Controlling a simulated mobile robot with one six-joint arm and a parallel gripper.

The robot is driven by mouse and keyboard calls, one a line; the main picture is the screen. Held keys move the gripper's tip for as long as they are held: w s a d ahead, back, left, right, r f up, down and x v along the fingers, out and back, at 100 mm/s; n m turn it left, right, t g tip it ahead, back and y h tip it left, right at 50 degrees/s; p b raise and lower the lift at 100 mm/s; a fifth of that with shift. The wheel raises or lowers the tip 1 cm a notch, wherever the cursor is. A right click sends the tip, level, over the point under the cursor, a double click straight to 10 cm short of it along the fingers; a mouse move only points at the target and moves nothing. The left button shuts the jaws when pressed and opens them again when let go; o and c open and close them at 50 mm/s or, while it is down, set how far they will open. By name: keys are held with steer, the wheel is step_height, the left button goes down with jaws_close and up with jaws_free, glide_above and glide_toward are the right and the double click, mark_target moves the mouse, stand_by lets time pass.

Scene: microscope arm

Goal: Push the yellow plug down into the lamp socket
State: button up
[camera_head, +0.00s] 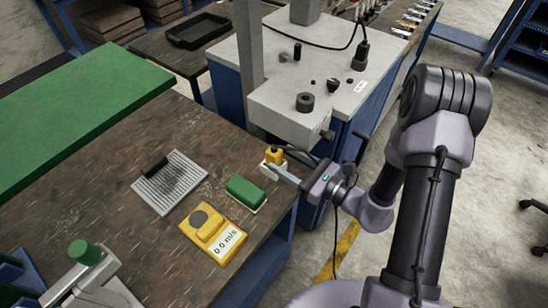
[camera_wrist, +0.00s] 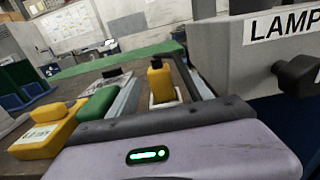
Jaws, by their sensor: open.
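The yellow plug (camera_head: 274,155) stands upright near the right edge of the brown table, beside the grey housing. My gripper (camera_head: 280,167) reaches in from the right at table height. In the wrist view its two fingers (camera_wrist: 156,72) are open, one on each side of the plug, with a visible gap. The grey housing with a "LAMP" label (camera_wrist: 282,25) is close on the right.
A green block (camera_head: 246,193) and a yellow meter reading 0.0 m/s (camera_head: 213,232) lie left of my gripper. A ridged grey plate (camera_head: 170,183) lies farther left. The grey housing (camera_head: 290,112) stands close behind the plug. Space above the plug looks free.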

mark_target(269, 150)
steer(key=b+x, duration=0.1)
steer(key=x, duration=0.6)
steer(key=shift+a+r+b, duration=0.1)
steer(key=shift+a+b, duration=0.05)
steer(key=shift+b, duration=0.2)
jaws_close()
